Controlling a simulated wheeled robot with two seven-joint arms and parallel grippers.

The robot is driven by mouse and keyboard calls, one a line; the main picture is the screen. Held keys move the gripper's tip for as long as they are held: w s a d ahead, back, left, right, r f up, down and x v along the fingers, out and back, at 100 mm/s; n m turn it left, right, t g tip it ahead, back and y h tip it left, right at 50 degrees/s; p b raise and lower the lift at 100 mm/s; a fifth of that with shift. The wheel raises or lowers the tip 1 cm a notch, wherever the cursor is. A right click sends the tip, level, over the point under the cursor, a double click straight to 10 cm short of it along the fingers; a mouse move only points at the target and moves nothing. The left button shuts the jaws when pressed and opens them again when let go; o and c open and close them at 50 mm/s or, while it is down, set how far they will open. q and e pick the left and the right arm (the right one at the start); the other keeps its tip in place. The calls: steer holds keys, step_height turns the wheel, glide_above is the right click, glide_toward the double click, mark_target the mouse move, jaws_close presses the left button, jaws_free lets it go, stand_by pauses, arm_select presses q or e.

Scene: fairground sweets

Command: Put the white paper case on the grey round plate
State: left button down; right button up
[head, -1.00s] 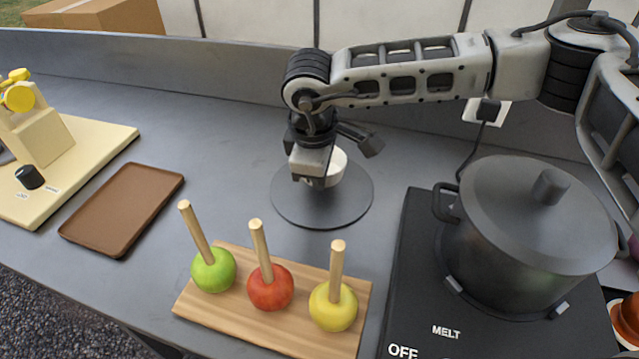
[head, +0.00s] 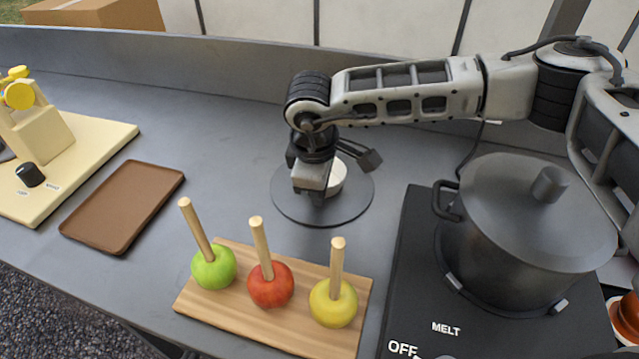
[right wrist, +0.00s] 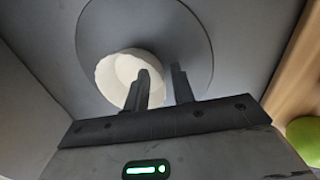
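The white paper case (head: 338,178) stands on the grey round plate (head: 349,210), partly hidden behind my right gripper (head: 313,194). The right wrist view also shows the white paper case (right wrist: 118,77) upright and open-topped on the grey round plate (right wrist: 200,40), left of its middle. There my right gripper (right wrist: 164,80) has its two fingers apart. One finger overlaps the case's right side, and the other is just outside its rim. I cannot tell whether they touch it. My left gripper is not recognisable in these views.
A wooden board (head: 215,303) with green, red and yellow apples on sticks stands in front of the plate. A lidded pot (head: 530,230) on a black hot plate (head: 410,270) is at the right. A brown tray (head: 125,205) lies left, with clear counter between.

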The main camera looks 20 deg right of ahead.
steer(key=b+v, duration=0.1)
steer(key=v, duration=1.1)
steer(key=shift+d+r, duration=0.1)
steer(key=shift+r, duration=0.05)
